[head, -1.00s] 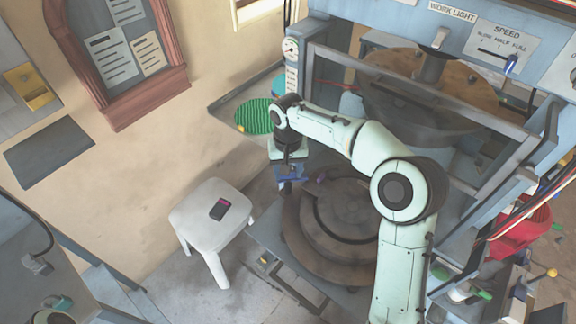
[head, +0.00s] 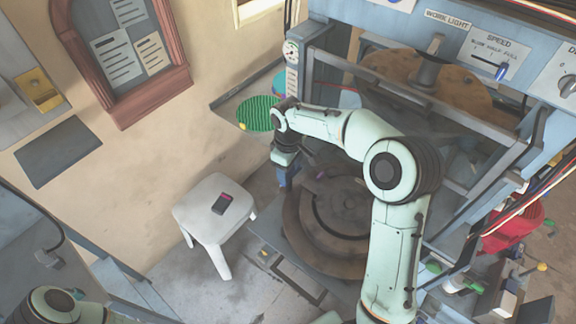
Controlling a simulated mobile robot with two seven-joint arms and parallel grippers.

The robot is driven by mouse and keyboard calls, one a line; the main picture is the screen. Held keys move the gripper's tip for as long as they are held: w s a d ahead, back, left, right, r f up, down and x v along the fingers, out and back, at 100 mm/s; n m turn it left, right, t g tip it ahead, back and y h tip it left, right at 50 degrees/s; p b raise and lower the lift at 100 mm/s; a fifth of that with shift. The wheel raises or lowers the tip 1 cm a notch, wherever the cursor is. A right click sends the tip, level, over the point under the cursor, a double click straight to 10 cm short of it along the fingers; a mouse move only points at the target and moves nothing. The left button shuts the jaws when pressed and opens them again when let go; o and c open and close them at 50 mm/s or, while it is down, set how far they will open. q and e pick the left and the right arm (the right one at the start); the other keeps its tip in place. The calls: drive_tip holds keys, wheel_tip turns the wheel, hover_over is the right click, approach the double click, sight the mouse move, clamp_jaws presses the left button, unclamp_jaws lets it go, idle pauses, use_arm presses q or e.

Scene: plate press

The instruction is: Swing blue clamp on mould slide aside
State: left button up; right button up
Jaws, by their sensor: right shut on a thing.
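The mould slide (head: 340,262) lies in front of the press with a round dark mould (head: 345,215) on it. The blue clamp (head: 283,180) is at the slide's back left edge, beside the mould, and shows only as a small blue patch below my right gripper. My right gripper (head: 286,169) points down and is shut on the clamp; its fingers are largely hidden by the wrist. Only a rounded part of my left arm shows at the bottom left; its gripper is out of view.
A white stool (head: 205,200) with a dark phone-like thing (head: 222,203) on it stands left of the slide. A green ribbed disc (head: 258,113) lies on a shelf behind my right wrist. The press frame (head: 470,130) and its guard rise at the right.

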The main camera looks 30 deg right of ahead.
use_arm(q)
drive_tip(key=shift+w+r, duration=0.45)
use_arm(e)
drive_tip(key=shift+n, duration=1.1)
use_arm(q)
drive_tip(key=shift+p, duration=0.3)
use_arm(e)
drive_tip(key=o, duration=1)
drive_tip(key=shift+o, duration=0.2)
use_arm(q)
drive_tip(key=shift+w+r+t+p, duration=0.3)
drive_tip(key=shift+w+r+p, duration=0.4)
drive_tip(key=shift+w+r, duration=0.35)
use_arm(e)
wheel_tip(320, 180, up, 13)
drive_tip(key=shift+r, duration=0.2)
